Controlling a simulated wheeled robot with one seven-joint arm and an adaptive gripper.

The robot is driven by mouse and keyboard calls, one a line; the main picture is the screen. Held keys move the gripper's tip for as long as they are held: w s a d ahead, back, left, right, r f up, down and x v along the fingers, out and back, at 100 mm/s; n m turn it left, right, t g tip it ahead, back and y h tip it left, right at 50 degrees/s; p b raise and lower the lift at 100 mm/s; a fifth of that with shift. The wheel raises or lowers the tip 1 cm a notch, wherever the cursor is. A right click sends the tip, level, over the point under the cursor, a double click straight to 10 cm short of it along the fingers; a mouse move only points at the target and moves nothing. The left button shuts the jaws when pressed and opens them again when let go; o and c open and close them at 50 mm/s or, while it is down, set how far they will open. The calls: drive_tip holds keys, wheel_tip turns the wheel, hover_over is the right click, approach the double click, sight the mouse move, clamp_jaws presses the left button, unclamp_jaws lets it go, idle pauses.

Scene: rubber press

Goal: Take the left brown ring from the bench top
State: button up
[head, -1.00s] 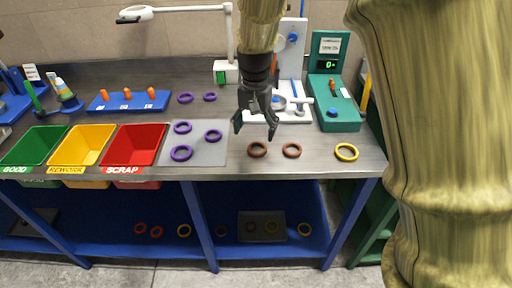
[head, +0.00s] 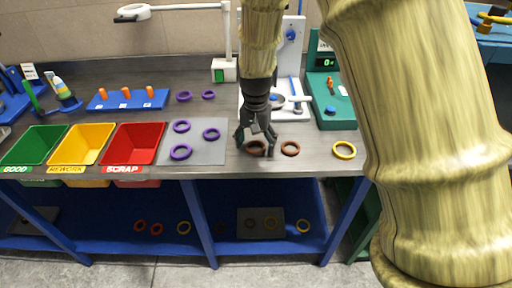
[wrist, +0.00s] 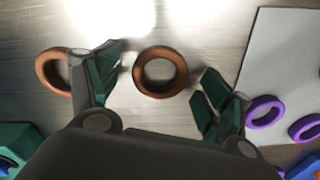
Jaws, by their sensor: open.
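The left brown ring (head: 254,154) lies flat on the grey metal bench top. In the head view my gripper (head: 256,139) is just above it, pointing down, and its fingers partly cover the ring. In the wrist view the same brown ring (wrist: 160,93) shows whole between the two fingers of my open gripper (wrist: 160,80). No finger visibly grips it. A second brown ring (head: 290,148) lies just to the right in the head view. In the wrist view this second ring (wrist: 46,72) is at the left, partly behind a finger.
A grey mat (head: 205,156) with several purple rings lies left of the brown rings. A yellow ring (head: 344,150) lies to the right. Behind stand a white press (head: 289,60) and a green device (head: 335,112). A red bin (head: 134,144) is further left.

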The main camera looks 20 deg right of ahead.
drive_tip(key=shift+c, duration=0.3)
drive_tip(key=c, duration=0.9)
